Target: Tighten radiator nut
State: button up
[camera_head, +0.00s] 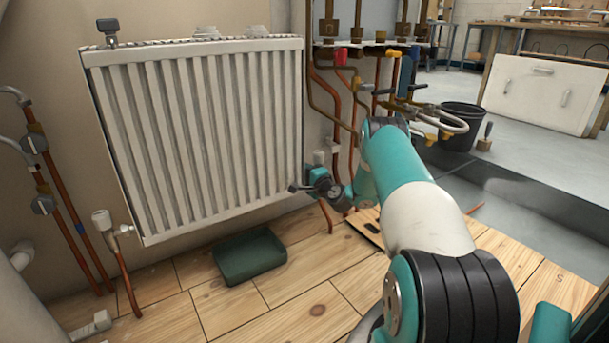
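The white panel radiator (205,130) hangs on the wall at the left of the head view. My arm reaches in from the lower right, and my gripper (297,188) is at the radiator's lower right corner, beside the valve (319,158) and its copper pipe. The nut at this corner is hidden or too small to make out behind my gripper and wrist. The fingers are small and dark here, so I cannot tell whether they are open or shut, or touching the nut.
A dark green tray (250,257) lies on the wooden floor below the radiator. A second valve (103,221) with a copper pipe is at the lower left corner. Copper pipes (336,100) run close right of the radiator. A black bucket (461,126) stands farther right.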

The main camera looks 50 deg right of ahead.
jog(key=shift+c, duration=0.6)
